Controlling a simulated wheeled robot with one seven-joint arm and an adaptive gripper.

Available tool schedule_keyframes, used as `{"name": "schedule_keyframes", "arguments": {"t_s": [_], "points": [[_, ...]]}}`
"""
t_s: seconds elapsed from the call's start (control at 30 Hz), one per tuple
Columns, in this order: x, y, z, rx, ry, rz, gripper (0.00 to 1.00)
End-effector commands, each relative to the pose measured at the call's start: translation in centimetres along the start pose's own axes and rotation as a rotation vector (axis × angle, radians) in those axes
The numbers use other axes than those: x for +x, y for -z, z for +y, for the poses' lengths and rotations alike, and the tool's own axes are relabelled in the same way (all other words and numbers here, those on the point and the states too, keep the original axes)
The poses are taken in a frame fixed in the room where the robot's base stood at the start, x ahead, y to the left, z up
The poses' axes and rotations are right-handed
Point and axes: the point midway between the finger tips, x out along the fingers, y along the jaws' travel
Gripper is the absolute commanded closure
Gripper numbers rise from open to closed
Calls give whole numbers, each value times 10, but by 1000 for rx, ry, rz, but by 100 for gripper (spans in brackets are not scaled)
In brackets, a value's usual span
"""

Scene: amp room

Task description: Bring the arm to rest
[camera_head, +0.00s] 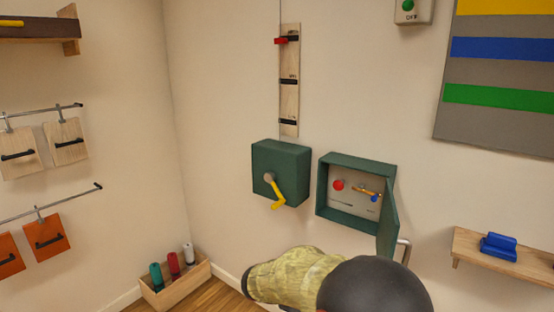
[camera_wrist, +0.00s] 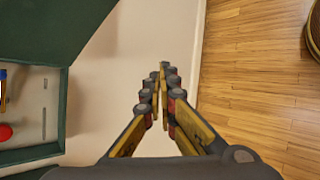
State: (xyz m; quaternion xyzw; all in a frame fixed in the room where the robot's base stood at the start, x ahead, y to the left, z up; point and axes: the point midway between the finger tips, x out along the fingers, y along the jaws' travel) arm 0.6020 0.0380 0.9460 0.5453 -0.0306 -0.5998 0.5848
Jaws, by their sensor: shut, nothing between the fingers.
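My gripper (camera_wrist: 163,72) shows in the wrist view with its yellow and dark fingers together and nothing between them. It points along the pale wall, above the wood floor. In the head view my arm is at the bottom centre, below the open green box (camera_head: 322,190), and the gripper itself is hidden there. The box's door (camera_head: 388,222) hangs open to the right. Inside are a red knob (camera_head: 338,185), a small brass-coloured part and a blue knob (camera_head: 374,198). In the wrist view the box (camera_wrist: 66,110) lies left of the fingers, apart from them.
A closed green box (camera_head: 285,165) with a yellow crank (camera_head: 276,192) is on the wall to the left. A shelf (camera_head: 500,258) with a blue object (camera_head: 498,246) is at the right. A wooden bin (camera_head: 178,288) with coloured cylinders stands on the floor.

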Motion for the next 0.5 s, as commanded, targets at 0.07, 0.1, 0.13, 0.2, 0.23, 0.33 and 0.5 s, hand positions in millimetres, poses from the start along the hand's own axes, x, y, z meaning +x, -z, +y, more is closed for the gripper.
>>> {"name": "schedule_keyframes", "arguments": {"t_s": [0.07,0.1,0.13,0.2,0.23,0.33,0.5], "points": [[-9,-36,-18,62,125,23,100],[-14,-51,-28,94,184,35,100],[-18,-62,-36,118,226,47,100],[-28,-85,-52,180,319,73,100],[-33,-94,-58,207,355,85,100],[-50,-123,-75,302,464,129,100],[-81,-164,-99,475,616,213,100]]}}
